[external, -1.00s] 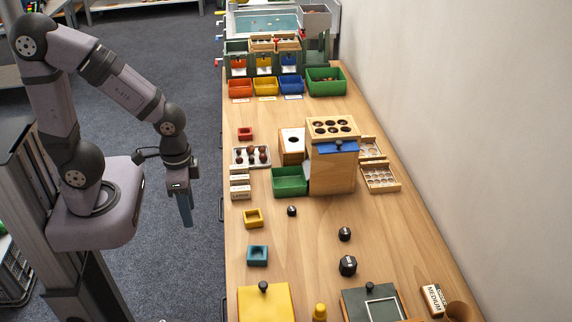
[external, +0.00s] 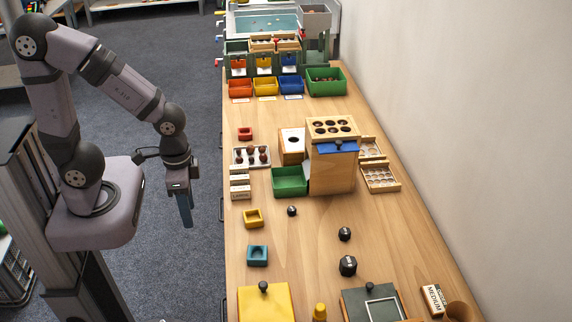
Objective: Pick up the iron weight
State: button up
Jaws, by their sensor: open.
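Three black, rounded weight-like objects stand on the wooden table. The largest dark weight (external: 348,265) is at the front middle, a medium one (external: 345,233) is just behind it, and a small one (external: 292,211) is further back to the left. I cannot tell from this view which of them is the iron weight. My gripper (external: 186,212) hangs pointing down left of the table's edge, over the floor. It is open and empty, apart from all three weights. Its finger gap is hard to see from this side.
A green tray (external: 290,181) and a tall wooden box (external: 333,172) stand behind. A knobbed yellow lid (external: 264,304) and a dark green plate (external: 356,306) are in front. Table around the weights is clear.

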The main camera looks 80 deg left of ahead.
aim_at(345, 234)
jog(key=shift+f, duration=0.1)
